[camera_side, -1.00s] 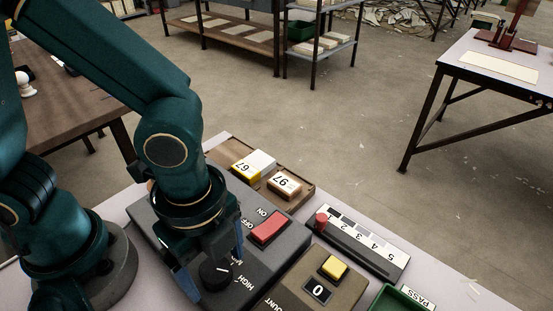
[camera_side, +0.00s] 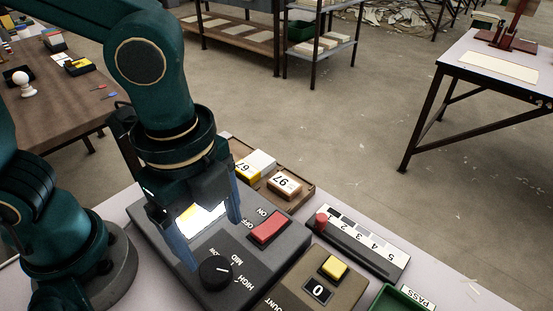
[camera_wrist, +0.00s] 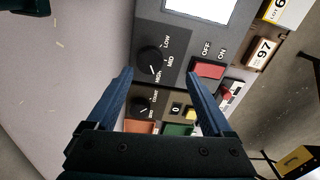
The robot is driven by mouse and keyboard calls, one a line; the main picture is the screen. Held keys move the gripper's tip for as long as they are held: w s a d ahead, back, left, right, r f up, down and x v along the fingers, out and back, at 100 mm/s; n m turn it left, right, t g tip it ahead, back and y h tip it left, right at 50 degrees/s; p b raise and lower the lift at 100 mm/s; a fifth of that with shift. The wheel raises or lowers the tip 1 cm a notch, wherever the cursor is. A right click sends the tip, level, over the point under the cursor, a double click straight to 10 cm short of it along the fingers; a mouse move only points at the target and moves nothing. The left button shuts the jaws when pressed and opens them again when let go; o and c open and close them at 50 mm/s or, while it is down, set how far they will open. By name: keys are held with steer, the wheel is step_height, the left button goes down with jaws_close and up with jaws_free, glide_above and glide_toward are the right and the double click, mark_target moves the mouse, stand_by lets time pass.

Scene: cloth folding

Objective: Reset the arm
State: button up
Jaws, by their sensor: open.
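My gripper (camera_side: 205,222) is open and empty above the dark control box (camera_side: 265,265). Its blue fingers are spread apart, and in the side view the near one comes down behind the black knob (camera_side: 215,272). The knob has LOW, MID and HIGH marks; the fingers appear clear of it in the wrist view (camera_wrist: 151,61). In the wrist view my gripper (camera_wrist: 158,75) frames the lower part of the panel between its fingertips. The box also has a red ON/OFF switch (camera_side: 269,230) and a lit white screen (camera_side: 197,218), partly hidden by my gripper.
A counter box with a yellow button (camera_side: 334,267) and a slider strip (camera_side: 365,243) stand to the right. A tray holds blocks, one marked 97 (camera_side: 284,186). A green bin (camera_side: 398,300) is at the front right. A wooden table (camera_side: 60,105) stands at the left.

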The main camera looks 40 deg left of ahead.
steer(key=w+a+r+n+t, duration=0.1)
steer(key=a+r+n+t, duration=0.4)
steer(key=a+n, duration=0.7)
steer(key=n, duration=0.4)
steer(key=shift+w+a+n, duration=0.15)
steer(key=shift+n, duration=0.15)
